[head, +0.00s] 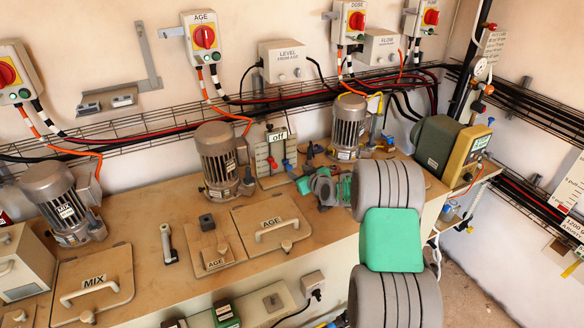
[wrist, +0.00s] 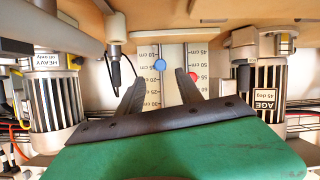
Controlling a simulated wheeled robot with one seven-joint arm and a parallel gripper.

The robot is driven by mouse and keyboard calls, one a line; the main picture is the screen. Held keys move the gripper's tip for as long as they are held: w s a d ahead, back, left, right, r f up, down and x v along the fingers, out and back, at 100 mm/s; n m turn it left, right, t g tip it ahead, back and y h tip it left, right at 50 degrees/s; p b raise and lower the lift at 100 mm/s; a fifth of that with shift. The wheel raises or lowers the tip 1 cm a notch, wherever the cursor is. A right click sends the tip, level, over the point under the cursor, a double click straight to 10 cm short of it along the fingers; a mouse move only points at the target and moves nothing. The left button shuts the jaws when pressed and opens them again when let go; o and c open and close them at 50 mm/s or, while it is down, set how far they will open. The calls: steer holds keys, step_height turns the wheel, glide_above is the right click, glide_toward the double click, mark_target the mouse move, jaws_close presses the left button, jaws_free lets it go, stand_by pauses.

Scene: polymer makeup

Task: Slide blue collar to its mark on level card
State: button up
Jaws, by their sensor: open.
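The level card (head: 262,160) is a pale upright scale at the back of the bench in the head view. It also shows upside down in the wrist view (wrist: 173,85), with two columns marked in cm. A round blue collar (wrist: 160,65) sits on one column, near the 10 cm label, and shows small in the head view (head: 286,163). A red collar (wrist: 193,76) is on the other column. My gripper (wrist: 159,76) is open and empty, its two dark fingers pointing at the card, with the blue collar between and beyond the tips. Its mark cannot be made out.
An AGE motor (head: 217,155) stands left of the card and another motor (head: 348,125) stands to its right. Lidded AGE hatches (head: 270,228) lie on the bench in front.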

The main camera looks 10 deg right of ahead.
mark_target(291, 168)
steer(key=p+x, duration=0.1)
steer(key=x, duration=0.5)
steer(key=shift+w+a+f, duration=0.1)
steer(key=shift+w+f, duration=0.05)
steer(key=shift+w, duration=0.05)
jaws_close()
stand_by(1.1)
